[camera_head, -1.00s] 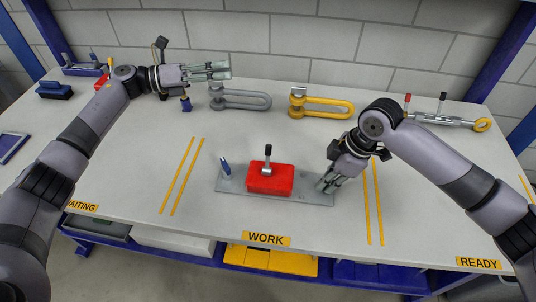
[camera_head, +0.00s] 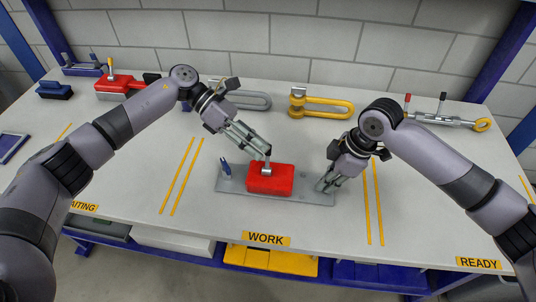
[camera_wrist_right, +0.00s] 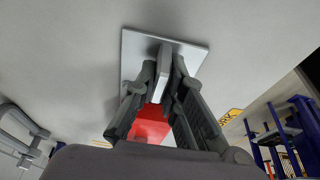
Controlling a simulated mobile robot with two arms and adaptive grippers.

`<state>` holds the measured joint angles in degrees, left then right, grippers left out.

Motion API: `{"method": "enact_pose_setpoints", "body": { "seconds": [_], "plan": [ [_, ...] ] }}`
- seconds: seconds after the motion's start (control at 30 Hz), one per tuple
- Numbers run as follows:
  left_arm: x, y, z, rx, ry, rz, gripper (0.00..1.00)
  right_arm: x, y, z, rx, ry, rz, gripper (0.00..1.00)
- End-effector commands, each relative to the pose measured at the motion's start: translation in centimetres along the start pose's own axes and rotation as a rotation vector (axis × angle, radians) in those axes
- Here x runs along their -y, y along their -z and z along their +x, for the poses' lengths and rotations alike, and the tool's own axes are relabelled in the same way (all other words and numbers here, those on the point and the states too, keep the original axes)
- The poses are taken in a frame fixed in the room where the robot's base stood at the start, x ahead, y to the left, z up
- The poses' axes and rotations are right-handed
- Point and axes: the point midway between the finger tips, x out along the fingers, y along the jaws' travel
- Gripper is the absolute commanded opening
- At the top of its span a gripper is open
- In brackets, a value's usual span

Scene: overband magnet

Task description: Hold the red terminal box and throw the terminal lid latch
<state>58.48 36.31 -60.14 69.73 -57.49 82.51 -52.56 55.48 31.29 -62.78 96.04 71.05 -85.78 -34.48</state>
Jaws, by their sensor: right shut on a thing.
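The red terminal box (camera_head: 270,180) sits on a long grey base plate (camera_head: 231,184) in the work area. A latch lever (camera_head: 266,168) stands up from its top. My left gripper (camera_head: 265,152) is at the upper end of the lever and covers its black tip; whether the fingers are closed on it I cannot tell. My right gripper (camera_head: 325,186) is shut at the plate's right end. In the right wrist view a grey bar (camera_wrist_right: 160,75) on the plate (camera_wrist_right: 135,48) lies between its fingers, and the red box (camera_wrist_right: 152,122) is partly hidden behind them.
A blue-tipped pin (camera_head: 225,167) stands on the plate's left end. A grey shackle (camera_head: 250,99), a yellow shackle (camera_head: 318,105) and a turnbuckle (camera_head: 440,118) lie along the back. Another red box (camera_head: 118,82) is at the back left. The table front is clear.

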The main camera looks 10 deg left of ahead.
Motion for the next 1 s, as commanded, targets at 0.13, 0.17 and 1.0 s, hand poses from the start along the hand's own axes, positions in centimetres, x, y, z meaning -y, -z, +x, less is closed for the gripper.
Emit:
{"method": "enact_pose_setpoints", "body": {
  "seconds": [0.13,0.17,1.0],
  "plan": [
    [0.1,-0.1,1.9,0.002,0.003,-0.001,0.29,0.0,-0.1,0.0,0.001,0.0,0.001,0.0],
    [0.0,0.0,2.2,0.002,0.003,-0.001,0.29,0.0,-0.1,0.0,0.001,0.0,0.001,0.0],
    [0.0,-0.1,3.5,0.002,0.0,-0.001,0.08,0.0,0.0,0.0,0.001,0.0,0.001,0.0]
  ]
}}
